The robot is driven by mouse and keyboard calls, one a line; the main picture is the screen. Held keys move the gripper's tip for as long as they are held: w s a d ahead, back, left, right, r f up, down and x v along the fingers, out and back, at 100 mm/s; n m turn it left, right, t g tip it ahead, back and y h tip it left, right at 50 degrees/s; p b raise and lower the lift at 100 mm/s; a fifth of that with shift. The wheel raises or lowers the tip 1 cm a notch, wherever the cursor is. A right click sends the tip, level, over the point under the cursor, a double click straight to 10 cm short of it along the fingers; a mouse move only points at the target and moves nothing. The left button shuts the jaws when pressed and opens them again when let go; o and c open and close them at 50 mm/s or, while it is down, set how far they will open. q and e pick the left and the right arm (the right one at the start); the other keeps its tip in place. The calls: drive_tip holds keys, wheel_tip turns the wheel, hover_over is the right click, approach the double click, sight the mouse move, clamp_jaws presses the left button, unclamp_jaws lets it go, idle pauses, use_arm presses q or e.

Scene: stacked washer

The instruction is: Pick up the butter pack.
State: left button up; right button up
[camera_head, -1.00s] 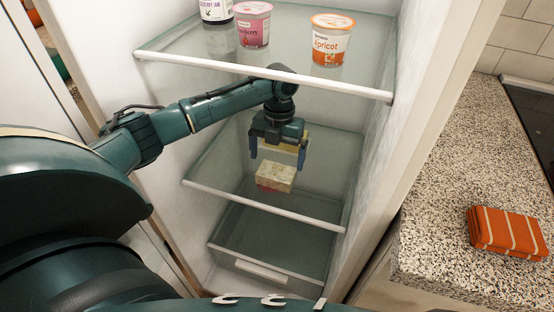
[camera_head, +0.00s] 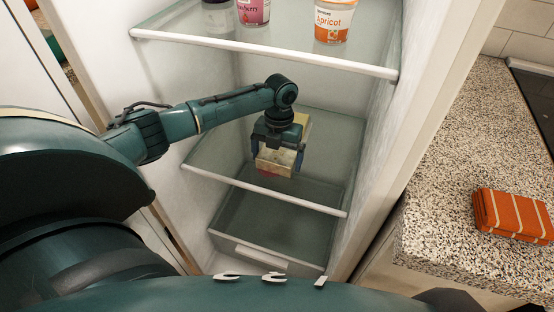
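The butter pack (camera_head: 274,163) is a small pale yellow box with some red at its lower edge. It is on the middle glass shelf (camera_head: 322,172) of the open fridge. My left gripper (camera_head: 277,158) is directly above it, pointing down, with one finger on each side of the pack. The fingers are spread wide; whether they touch the pack is too small to tell. The gripper hides the pack's upper part. A second pale yellow item (camera_head: 303,121) shows behind the gripper. My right gripper is not in view.
The upper shelf (camera_head: 270,47) holds a dark jar (camera_head: 217,16), a pink tub (camera_head: 253,11) and an apricot tub (camera_head: 333,20), above my arm. A clear drawer (camera_head: 270,225) is below. Fridge walls flank the arm. An orange striped cloth (camera_head: 511,214) lies on the right counter.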

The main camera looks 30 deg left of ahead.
use_arm(q)
drive_tip(key=c, duration=0.8)
